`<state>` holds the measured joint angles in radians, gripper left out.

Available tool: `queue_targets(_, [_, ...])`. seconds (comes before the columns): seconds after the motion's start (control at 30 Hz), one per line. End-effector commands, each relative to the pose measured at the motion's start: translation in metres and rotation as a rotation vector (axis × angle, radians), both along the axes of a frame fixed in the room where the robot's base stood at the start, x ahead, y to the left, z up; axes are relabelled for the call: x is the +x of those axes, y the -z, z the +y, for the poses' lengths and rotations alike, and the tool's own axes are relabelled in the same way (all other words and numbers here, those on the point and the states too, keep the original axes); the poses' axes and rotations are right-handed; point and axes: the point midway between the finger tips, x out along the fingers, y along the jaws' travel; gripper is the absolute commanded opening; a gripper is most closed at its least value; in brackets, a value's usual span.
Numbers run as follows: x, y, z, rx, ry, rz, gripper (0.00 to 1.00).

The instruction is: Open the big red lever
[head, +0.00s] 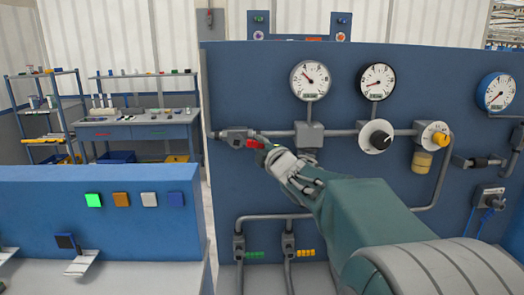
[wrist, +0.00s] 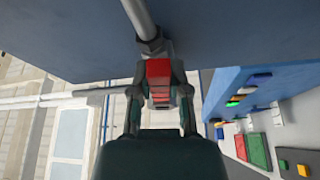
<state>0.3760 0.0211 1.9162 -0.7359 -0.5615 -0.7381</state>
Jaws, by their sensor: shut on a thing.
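The red lever (head: 254,143) sits on a grey valve (head: 236,136) in the horizontal pipe at the left side of the blue panel. My gripper (head: 268,149) reaches it from the right, with my arm coming up from the lower right. In the wrist view the red lever (wrist: 158,72) lies between the two fingers of my gripper (wrist: 160,95), which are shut on it. The pipe (wrist: 140,18) runs up from the valve there. The fingers cover part of the lever in the head view.
The blue panel (head: 250,80) carries gauges, a black-and-white knob (head: 376,136) and a yellow knob (head: 440,139) right of my gripper. A low blue console (head: 100,240) with coloured buttons stands at the left. A workbench (head: 135,128) and shelves are behind.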

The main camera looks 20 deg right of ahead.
Motion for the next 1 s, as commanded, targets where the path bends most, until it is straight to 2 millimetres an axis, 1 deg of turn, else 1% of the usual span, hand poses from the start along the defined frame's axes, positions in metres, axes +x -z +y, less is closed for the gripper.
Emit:
queue_targets(0.1, [0.0005, -0.0048, 0.0021, -0.064, -0.003, 0.025, 0.0])
queue_targets(0.3, [0.001, -0.0082, 0.003, -0.135, -0.004, 0.056, 0.0])
queue_targets(0.5, [0.0013, -0.0096, 0.0037, -0.165, -0.005, 0.07, 0.0])
queue_targets(0.9, [0.0014, -0.0092, 0.0042, -0.17, -0.006, 0.073, 0.0])
queue_targets(0.93, [0.0014, -0.0092, 0.0042, -0.17, -0.006, 0.073, 0.27])
queue_targets(0.97, [0.0015, -0.0091, 0.0043, -0.17, -0.006, 0.073, 0.4])
queue_targets(1.0, [0.0014, -0.0091, 0.0043, -0.17, -0.006, 0.073, 0.58])
